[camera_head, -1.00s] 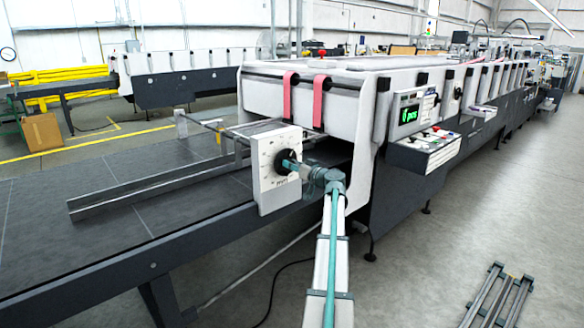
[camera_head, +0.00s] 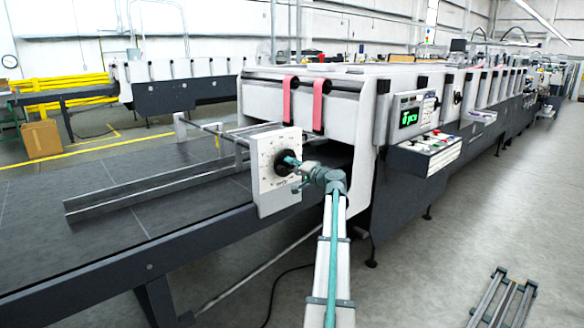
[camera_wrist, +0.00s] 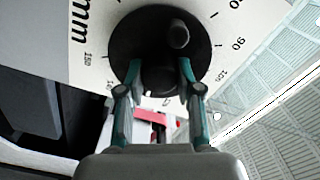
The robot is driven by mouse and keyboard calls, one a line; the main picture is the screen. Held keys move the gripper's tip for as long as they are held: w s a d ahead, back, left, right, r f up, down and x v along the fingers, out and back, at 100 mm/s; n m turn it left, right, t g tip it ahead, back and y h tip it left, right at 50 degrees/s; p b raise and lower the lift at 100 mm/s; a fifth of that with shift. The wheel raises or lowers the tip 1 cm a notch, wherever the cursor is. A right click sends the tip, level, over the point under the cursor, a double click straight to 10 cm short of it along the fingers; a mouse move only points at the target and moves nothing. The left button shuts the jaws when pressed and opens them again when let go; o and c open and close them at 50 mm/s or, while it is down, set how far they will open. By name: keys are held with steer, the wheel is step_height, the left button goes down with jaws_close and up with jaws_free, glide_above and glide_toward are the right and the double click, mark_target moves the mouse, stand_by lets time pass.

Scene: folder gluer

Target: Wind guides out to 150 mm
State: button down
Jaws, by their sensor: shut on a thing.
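A white dial plate (camera_head: 268,192) with a printed mm scale stands at the near side of the machine's infeed. Its round black knob (camera_wrist: 125,45) fills the middle of the wrist view, with a small off-centre handle peg (camera_wrist: 178,34). In the head view my gripper (camera_head: 293,164) meets the dial from the right. Scale numbers show around the knob, 90 to its right and 150 to its left; no pointer reading is clear. Long metal guide rails (camera_head: 150,193) lie over the dark table.
The white folder gluer (camera_head: 345,105) stretches to the back right, with a green display (camera_head: 410,117) and a button box (camera_head: 425,150) right of the dial. A metal frame (camera_head: 503,300) lies on the floor at lower right.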

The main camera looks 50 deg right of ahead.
steer(key=m+p, duration=0.2)
steer(key=m, duration=0.4)
steer(key=shift+m, duration=0.3)
steer(key=m+p, duration=0.2)
steer(key=m, duration=0.1)
steer(key=shift+m+p, duration=0.85)
steer(key=shift+m, duration=0.75)
steer(key=shift+f, duration=0.1)
steer(key=c, duration=0.8)
jaws_free()
steer(key=shift+o, duration=0.2)
steer(key=s+a, duration=0.2)
steer(key=s, duration=1)
steer(key=shift+a, duration=0.15)
